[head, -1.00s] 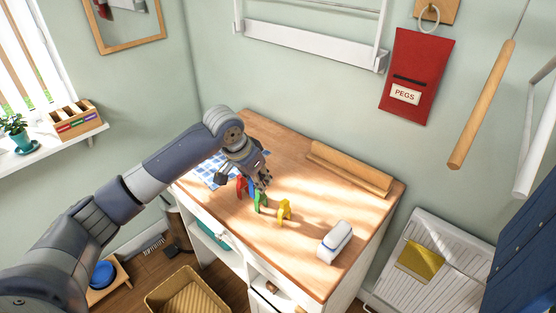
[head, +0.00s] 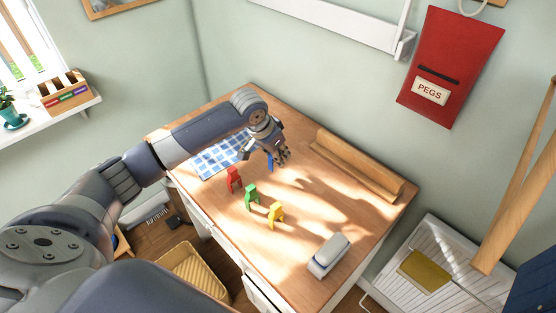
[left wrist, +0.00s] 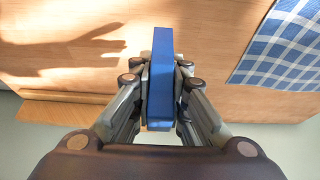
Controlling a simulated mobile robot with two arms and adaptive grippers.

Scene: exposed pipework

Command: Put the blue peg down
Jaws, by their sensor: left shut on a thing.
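My left gripper (head: 277,157) is shut on the blue peg (head: 270,162), over the wooden worktop (head: 310,215). In the left wrist view the blue peg (left wrist: 161,80) stands between the two fingers, with bare wood around it. I cannot tell whether its lower end touches the worktop. A red peg (head: 234,179), a green peg (head: 252,194) and a yellow peg (head: 276,214) stand in a slanting row in front of the gripper. My right gripper is not in view.
A blue checked cloth (head: 219,160) lies at the worktop's left. A wooden rail (head: 357,166) runs along the back edge. A white and grey brush-like block (head: 328,255) sits at the front right. A red PEGS bag (head: 450,65) hangs on the wall.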

